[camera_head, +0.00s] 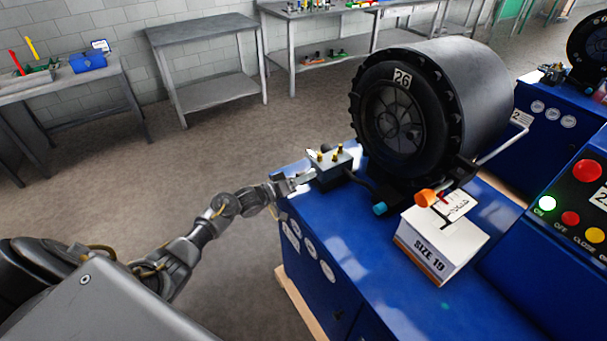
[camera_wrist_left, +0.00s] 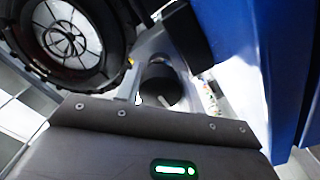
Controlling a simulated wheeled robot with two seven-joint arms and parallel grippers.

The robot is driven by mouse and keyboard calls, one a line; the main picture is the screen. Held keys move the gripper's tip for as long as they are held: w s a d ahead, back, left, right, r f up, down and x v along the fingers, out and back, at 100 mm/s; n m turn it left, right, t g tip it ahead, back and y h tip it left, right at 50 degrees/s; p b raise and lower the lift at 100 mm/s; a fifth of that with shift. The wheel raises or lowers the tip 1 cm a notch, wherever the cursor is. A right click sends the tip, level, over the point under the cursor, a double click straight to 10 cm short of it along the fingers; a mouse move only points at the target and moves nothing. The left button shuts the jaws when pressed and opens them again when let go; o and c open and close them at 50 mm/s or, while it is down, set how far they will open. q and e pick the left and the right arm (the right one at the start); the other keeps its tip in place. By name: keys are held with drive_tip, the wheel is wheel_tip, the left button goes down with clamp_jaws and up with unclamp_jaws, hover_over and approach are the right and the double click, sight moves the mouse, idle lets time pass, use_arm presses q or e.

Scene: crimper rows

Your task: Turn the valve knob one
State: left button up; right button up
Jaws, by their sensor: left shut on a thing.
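A grey valve block (camera_head: 334,166) with brass fittings on top sits at the left edge of the blue crimper base, left of the large black crimper head. My left gripper (camera_head: 304,180) reaches in from the left and meets the block's near-left side. In the left wrist view the dark round valve knob (camera_wrist_left: 162,84), with a pale mark on its face, lies at my left gripper's fingers, which are shut on it. In the head view the gripper hides the knob where they meet. My right gripper is not in view.
The crimper head (camera_head: 402,110) marked 26 stands beside the block. A white box (camera_head: 436,245) marked SIZE 19 lies on the blue base (camera_head: 345,270). A control panel (camera_head: 565,205) with coloured buttons is at the right. Grey tables (camera_head: 200,40) stand behind open floor.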

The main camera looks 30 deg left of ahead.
use_arm(q)
drive_tip(key=shift+n+p, duration=0.4)
drive_tip(key=shift+n, duration=0.4)
drive_tip(key=o, duration=1)
drive_tip(key=b+v, duration=0.2)
drive_tip(key=v, duration=0.9)
drive_tip(key=shift+w, duration=0.1)
